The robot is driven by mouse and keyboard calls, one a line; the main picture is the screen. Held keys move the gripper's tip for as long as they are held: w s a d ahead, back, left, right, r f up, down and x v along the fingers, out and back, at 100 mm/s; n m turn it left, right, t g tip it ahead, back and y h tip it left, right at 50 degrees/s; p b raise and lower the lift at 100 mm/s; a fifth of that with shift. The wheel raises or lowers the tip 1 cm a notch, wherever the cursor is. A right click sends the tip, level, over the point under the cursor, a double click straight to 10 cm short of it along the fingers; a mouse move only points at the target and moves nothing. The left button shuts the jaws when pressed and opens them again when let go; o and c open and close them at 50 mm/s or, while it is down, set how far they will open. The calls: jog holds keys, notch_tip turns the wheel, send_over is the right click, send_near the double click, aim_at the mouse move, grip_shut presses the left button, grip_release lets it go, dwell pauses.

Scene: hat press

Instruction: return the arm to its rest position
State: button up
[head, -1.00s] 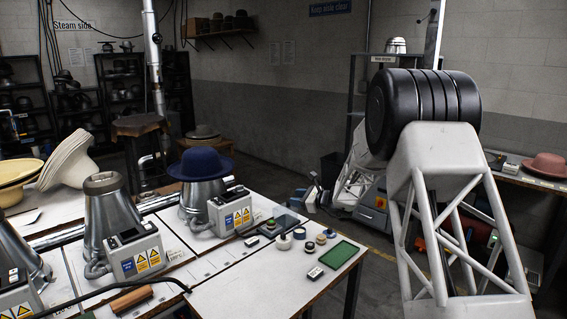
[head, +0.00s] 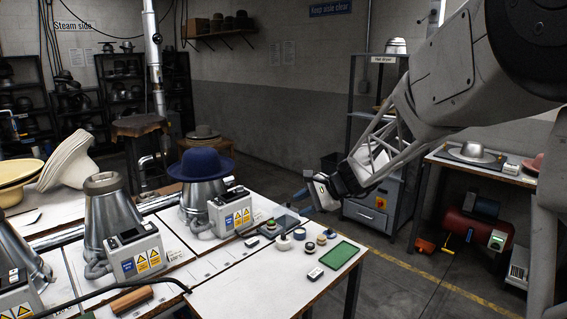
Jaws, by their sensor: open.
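My gripper (head: 308,199) is at the end of my arm, right of the centre of the head view, near the far right corner of the white worktable (head: 250,290). Its blue-grey fingers point left and are open. I see nothing between them. The fingers are small in this view, and I cannot tell their exact height over the table edge. My arm reaches in from the upper right.
A blue hat (head: 201,163) sits on a metal hat form at the left. A bare metal form (head: 108,212) stands nearer. Small round pots and a green mat (head: 340,254) lie near the table's right edge.

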jog(key=s+d+n+h, duration=0.3)
jog(key=s+d, duration=0.1)
jog(key=s, duration=0.9)
jog(key=s+d+n+h, duration=0.4)
jog(key=s, duration=1)
jog(key=s+d+n+h, duration=0.3)
jog(key=s+d+n, duration=0.1)
jog(key=s, duration=1)
jog(key=shift+d+f, duration=0.25)
jog(key=shift+d, duration=0.1)
